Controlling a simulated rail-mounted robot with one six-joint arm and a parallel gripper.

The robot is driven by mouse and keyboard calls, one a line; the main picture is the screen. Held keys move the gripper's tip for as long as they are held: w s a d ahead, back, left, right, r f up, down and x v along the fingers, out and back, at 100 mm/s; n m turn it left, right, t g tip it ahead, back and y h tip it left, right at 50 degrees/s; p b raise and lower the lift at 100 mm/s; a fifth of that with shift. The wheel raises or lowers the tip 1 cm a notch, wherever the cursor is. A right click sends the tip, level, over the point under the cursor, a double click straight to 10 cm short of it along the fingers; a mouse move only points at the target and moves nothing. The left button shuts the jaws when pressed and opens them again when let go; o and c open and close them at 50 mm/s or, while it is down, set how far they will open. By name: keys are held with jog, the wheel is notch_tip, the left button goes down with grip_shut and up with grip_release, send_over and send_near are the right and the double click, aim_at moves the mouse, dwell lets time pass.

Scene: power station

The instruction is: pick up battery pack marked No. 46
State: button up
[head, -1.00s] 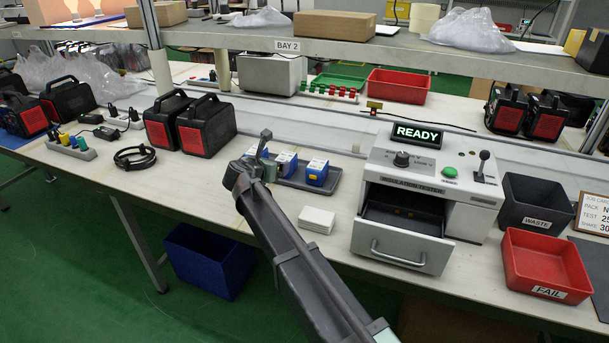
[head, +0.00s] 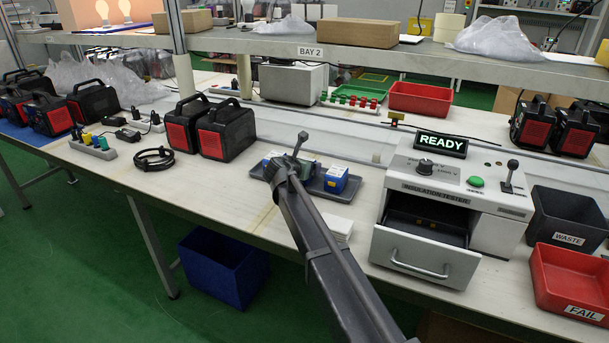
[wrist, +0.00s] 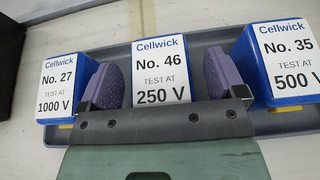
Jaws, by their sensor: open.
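Battery pack No. 46 (wrist: 161,70) is a blue block with a white Cellwick label reading 250 V, in the middle of the grey tray (wrist: 213,38) in the wrist view. My gripper (wrist: 159,82) is open, with one purple finger on each side of this pack. Its lower part is hidden by my gripper. Pack No. 27 (wrist: 58,88), marked 1000 V, stands to the left, and pack No. 35 (wrist: 283,60), marked 500 V, to the right. In the head view my gripper (head: 284,168) is over the tray (head: 322,194) and hides much of it.
The insulation tester (head: 440,185) stands right of the tray, its drawer (head: 425,255) open and its sign reading READY. White cards (head: 340,228) lie in front of the tray. A black cable (head: 153,158) and black-red power units (head: 225,130) are to the left. A shelf (head: 250,42) spans above.

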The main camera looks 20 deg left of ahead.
jog(key=c, duration=1.4)
jog(key=shift+r, duration=0.1)
notch_tip(320, 180, up, 20)
jog(key=p, duration=2)
